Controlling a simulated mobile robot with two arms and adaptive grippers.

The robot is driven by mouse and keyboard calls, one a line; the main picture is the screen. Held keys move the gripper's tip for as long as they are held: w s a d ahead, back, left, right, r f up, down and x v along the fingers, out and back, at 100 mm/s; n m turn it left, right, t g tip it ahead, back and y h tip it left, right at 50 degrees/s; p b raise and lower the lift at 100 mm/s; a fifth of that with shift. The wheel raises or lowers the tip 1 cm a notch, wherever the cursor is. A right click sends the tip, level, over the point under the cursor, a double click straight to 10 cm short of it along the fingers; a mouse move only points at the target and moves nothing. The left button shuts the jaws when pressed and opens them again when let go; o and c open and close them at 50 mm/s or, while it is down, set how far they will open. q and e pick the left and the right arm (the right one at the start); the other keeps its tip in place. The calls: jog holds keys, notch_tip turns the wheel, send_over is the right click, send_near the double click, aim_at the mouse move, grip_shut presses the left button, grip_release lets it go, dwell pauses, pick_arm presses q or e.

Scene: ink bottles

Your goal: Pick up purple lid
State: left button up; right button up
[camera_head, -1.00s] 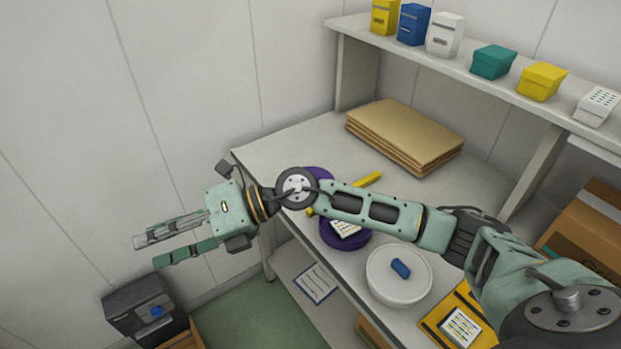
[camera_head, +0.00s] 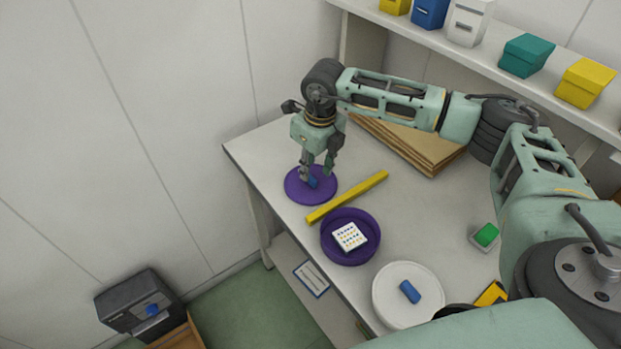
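My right gripper (camera_head: 316,176) points down over the lid. Its fingers are apart, one on each side of the knob as seen from here, and partly cover it. I cannot tell whether they touch it. The purple bowl (camera_head: 347,257) stands nearer along the table's front edge, with a white dotted box (camera_head: 350,236) inside. My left gripper is not in view.
A yellow bar (camera_head: 348,196) lies between lid and bowl. Brown folders (camera_head: 393,143) are stacked behind. A shelf with several boxes (camera_head: 525,55) overhangs the back.

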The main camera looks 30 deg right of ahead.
aim_at(311, 178)
jog(key=f, duration=0.1)
jog(key=w+f+p, duration=0.1)
jog(key=shift+d+f, duration=0.1)
jog(key=shift+f, duration=0.95)
jog(key=c, duration=0.7)
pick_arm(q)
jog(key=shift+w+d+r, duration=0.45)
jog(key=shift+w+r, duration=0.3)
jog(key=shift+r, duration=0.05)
